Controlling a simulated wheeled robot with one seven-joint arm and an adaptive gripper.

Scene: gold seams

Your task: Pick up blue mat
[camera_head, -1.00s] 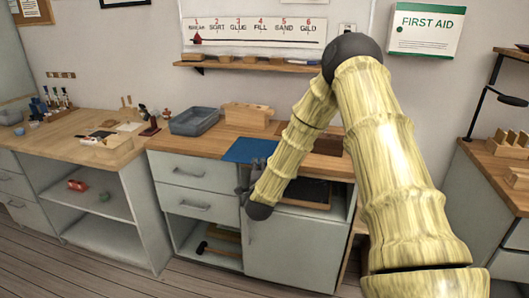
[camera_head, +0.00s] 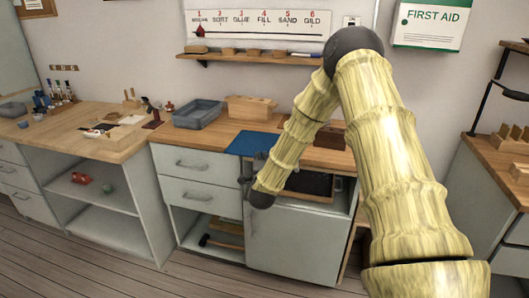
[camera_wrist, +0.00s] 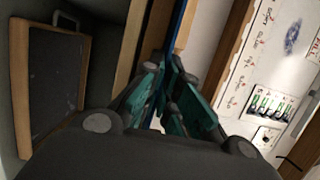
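The blue mat (camera_head: 252,143) lies flat on the wooden counter, its near edge at the counter's front edge. In the wrist view it shows edge-on as a thin blue strip (camera_wrist: 181,18) running down between my fingers. My gripper (camera_head: 250,175) is at the counter's front edge, by the mat's near edge. In the wrist view, my gripper (camera_wrist: 168,75) has teal finger pads set apart on either side of the strip. It looks open, and contact with the mat is hard to make out. My forearm hides part of the counter to the right of the mat.
A grey bin (camera_head: 199,114) and a wooden block holder (camera_head: 250,107) stand behind the mat. Below the counter are drawers (camera_head: 195,165) and an open compartment with a dark panel (camera_head: 309,184). A wall shelf (camera_head: 245,59) hangs above. Floor (camera_head: 200,280) in front is clear.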

